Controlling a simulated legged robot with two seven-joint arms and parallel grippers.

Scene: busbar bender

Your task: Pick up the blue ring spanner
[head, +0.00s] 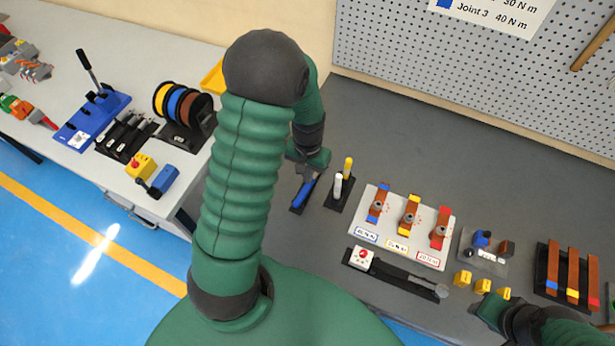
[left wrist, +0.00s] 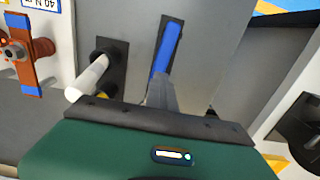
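The blue ring spanner (head: 302,193) lies on a narrow black base on the grey bench, its blue handle toward the bench's front edge. My left gripper (head: 308,168) is over its far end and hides that end. In the left wrist view the blue handle (left wrist: 167,48) points away from my gripper, and a grey piece (left wrist: 161,92) continues from it to the gripper's dark edge. The fingertips are not clear, so I cannot tell whether they grip it. My right gripper (head: 488,312) is partly visible at the lower right, its fingers unclear.
A black holder (head: 338,199) with white and yellow sticks stands just right of the spanner. Further right are a white board (head: 403,252), a black torque tool (head: 400,275) and yellow blocks (head: 463,278). A side bench (head: 180,195) lies left; a pegboard (head: 450,70) stands behind.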

